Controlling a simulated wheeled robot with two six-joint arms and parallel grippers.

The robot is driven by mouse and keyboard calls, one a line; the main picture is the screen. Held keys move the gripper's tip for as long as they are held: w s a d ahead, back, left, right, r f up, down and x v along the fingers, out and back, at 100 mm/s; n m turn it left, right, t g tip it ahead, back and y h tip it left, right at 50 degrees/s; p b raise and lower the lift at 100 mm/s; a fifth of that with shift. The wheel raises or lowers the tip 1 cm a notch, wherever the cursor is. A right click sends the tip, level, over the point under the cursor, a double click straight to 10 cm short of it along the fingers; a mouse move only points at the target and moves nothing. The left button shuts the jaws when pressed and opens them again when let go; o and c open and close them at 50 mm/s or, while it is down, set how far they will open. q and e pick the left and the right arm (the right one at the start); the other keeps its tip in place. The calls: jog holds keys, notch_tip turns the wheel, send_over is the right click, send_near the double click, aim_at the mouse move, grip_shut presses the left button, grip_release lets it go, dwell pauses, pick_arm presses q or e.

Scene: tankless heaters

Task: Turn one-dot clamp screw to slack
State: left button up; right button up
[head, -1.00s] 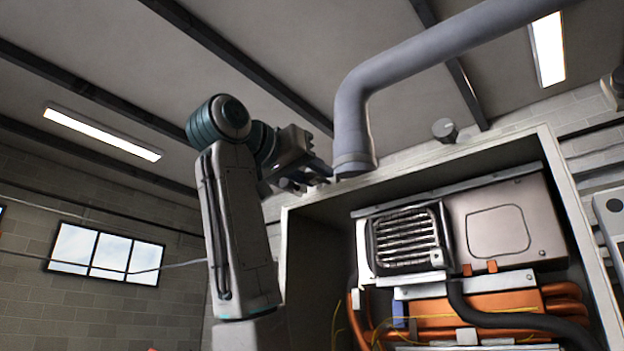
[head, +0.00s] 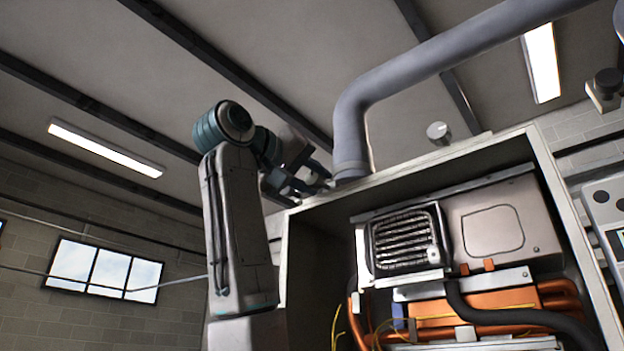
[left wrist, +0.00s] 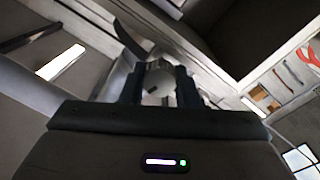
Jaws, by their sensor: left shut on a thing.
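My left gripper (head: 318,186) is beside the foot of the grey flue pipe, at the cabinet's top left edge. In the left wrist view its two fingers (left wrist: 159,92) are shut on a round grey screw head (left wrist: 158,82) with a dark mark on it. I take this for the clamp screw, but I cannot make out any dots. In the head view the screw is hidden by the gripper. The flue pipe (head: 352,125) has a collar (head: 352,168) at its foot.
The open heater cabinet (head: 530,165) holds a metal unit with a grille (head: 405,240) and orange pipes (head: 520,300). A round grey knob (head: 438,131) is at the cabinet's top, right of the flue. Free space lies left of my left arm.

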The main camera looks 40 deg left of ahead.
pick_arm(q)
jog(key=o, duration=0.8)
jog(key=shift+c, duration=0.2)
jog(key=shift+o, duration=1)
jog(key=shift+d, duration=0.35)
jog(key=shift+a, duration=0.2)
jog(key=shift+w+f, duration=0.1)
